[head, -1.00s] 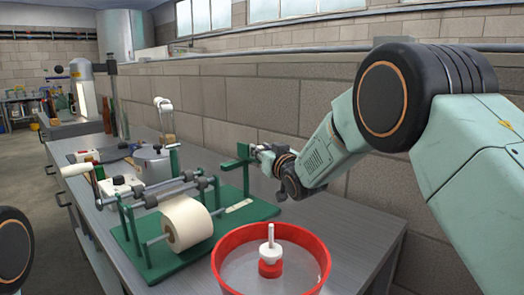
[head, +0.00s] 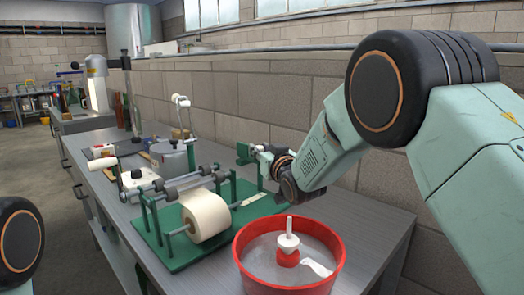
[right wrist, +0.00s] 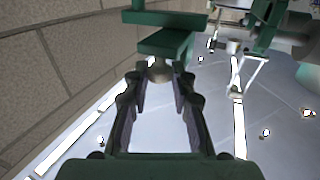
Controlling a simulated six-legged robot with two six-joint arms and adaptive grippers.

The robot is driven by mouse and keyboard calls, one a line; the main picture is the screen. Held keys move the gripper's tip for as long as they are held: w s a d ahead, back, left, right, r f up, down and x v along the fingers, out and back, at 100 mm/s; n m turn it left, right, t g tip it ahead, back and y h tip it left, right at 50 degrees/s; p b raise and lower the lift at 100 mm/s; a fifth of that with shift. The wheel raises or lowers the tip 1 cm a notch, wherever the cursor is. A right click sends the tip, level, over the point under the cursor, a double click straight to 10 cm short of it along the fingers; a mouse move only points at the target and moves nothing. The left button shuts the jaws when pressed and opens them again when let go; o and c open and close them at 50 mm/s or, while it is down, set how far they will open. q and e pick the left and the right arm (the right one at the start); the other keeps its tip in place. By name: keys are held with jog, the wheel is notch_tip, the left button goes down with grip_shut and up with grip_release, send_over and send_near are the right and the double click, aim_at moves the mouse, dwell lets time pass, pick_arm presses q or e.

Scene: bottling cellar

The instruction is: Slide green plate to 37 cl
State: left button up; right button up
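The small green plate (head: 243,153) is at the back of the label machine, just left of a green upright post (head: 261,172). In the right wrist view the plate (right wrist: 165,42) is straight ahead, with a dull tan knob (right wrist: 160,70) on its near side. My right gripper (head: 263,156) reaches it from the right. Its fingers (right wrist: 160,90) stand either side of the knob and appear closed on it; the contact itself is hard to see. A pale strip (head: 253,200) lies on the machine's green base (head: 185,252); no 37 cl mark is readable. My left gripper is out of view.
A white paper roll (head: 207,216) and grey rollers sit on the machine. A red bowl (head: 243,268) with a red and white spindle stands in front. A grey pot (head: 172,160) is behind. The block wall (head: 310,105) runs close along the bench's far side.

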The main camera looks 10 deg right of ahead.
jog(key=o, duration=0.5)
jog(key=shift+s+a, duration=0.15)
jog(key=shift+a, duration=0.1)
jog(key=shift+d, duration=0.1)
jog(key=shift+d, duration=0.1)
notch_tip(320, 180, up, 10)
jog(key=shift+f, duration=0.1)
